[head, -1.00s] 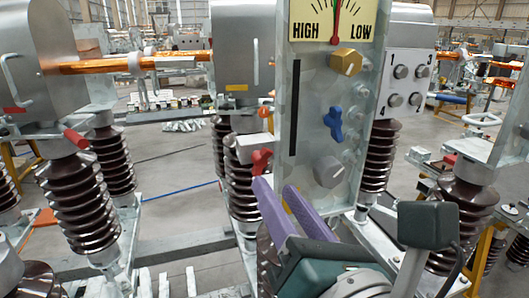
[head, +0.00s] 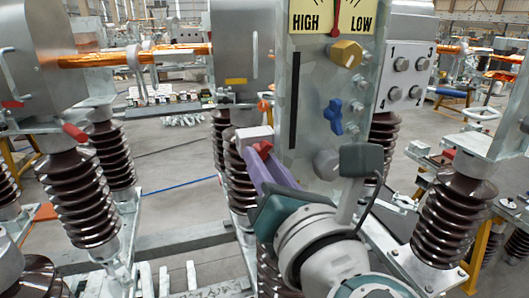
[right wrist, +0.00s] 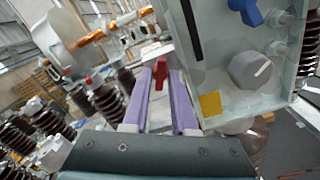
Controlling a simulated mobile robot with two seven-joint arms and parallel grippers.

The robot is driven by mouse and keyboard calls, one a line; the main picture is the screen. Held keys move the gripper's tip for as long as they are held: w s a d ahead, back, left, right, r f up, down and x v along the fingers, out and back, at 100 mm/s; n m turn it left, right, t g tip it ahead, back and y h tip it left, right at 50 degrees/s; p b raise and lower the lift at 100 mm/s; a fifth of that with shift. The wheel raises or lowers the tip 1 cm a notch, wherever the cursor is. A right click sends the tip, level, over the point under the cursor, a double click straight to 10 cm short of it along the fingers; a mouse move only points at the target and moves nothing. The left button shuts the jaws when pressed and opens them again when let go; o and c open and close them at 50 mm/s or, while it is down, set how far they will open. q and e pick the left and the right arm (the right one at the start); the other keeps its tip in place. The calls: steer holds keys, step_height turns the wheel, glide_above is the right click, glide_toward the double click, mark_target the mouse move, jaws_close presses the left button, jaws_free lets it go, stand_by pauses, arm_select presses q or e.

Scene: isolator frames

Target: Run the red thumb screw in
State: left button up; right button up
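The red thumb screw (head: 262,148) sits on a pale block (head: 250,134) at the left side of the grey panel (head: 315,90). It also shows in the right wrist view (right wrist: 159,76), standing up between the ends of two purple fingers. My right gripper (right wrist: 161,76) is open, one finger on each side of the red screw. I cannot tell whether either finger touches it. In the head view the right gripper (head: 258,166) reaches from the lower right, its fingers overlapping just below the screw. My left gripper is not in view.
The panel carries a yellow knob (head: 346,53), a blue knob (head: 334,116), a grey knob (head: 327,163) and a HIGH/LOW gauge (head: 332,16). A numbered plate with bolts (head: 405,75) is at right. Brown ribbed insulators (head: 85,190) stand around.

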jaws_close()
steer(key=shift+m, duration=0.3)
steer(key=m+b, duration=0.1)
steer(key=m, duration=0.7)
steer(key=m+b, duration=0.1)
steer(key=m, duration=0.7)
steer(key=m+b, duration=0.1)
steer(key=m, duration=0.7)
steer(key=shift+r+m+b, duration=0.3)
steer(key=shift+r+b, duration=0.05)
steer(key=shift+b, duration=0.05)
steer(key=shift+m, duration=1.8)
